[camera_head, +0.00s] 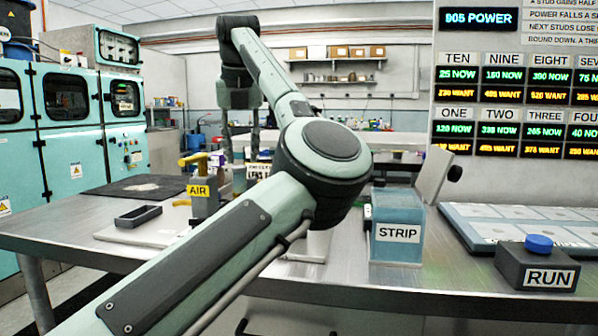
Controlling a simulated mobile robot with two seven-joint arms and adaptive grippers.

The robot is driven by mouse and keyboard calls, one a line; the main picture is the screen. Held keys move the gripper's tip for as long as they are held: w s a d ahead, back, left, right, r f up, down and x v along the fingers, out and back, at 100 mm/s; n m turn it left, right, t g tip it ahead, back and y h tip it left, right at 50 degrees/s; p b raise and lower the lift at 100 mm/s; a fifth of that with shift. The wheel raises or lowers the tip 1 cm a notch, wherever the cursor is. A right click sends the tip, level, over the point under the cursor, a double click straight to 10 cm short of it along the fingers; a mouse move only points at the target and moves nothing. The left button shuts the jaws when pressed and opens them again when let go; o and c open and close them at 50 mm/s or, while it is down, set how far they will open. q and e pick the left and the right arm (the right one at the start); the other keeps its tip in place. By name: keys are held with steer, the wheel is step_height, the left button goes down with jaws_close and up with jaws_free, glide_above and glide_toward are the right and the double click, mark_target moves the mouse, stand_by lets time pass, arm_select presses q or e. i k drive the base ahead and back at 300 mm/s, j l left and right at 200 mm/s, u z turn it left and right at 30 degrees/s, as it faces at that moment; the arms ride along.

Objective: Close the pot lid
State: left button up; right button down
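The pot labelled STRIP (397,232) is a translucent blue-teal box standing on the metal table, right of my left arm's elbow. Its grey lid (433,174) stands up and leans back at the pot's right rear, open, with a dark knob on its outer side. My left arm crosses the middle of the view and bends back to the left. My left gripper (240,150) points down, well left of and apart from the pot. Its dark fingers look spread, with nothing seen between them; their tips are partly hidden. My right gripper is not in view.
A yellow-handled AIR device (205,190), a small dark tray (138,216) and a black mat (137,189) are on the table's left. A RUN box with a blue button (538,262) and a pale panel (520,222) are right of the pot. Number displays (517,100) hang behind.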

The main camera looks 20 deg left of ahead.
mark_target(439, 161)
steer(key=k+l, duration=0.8)
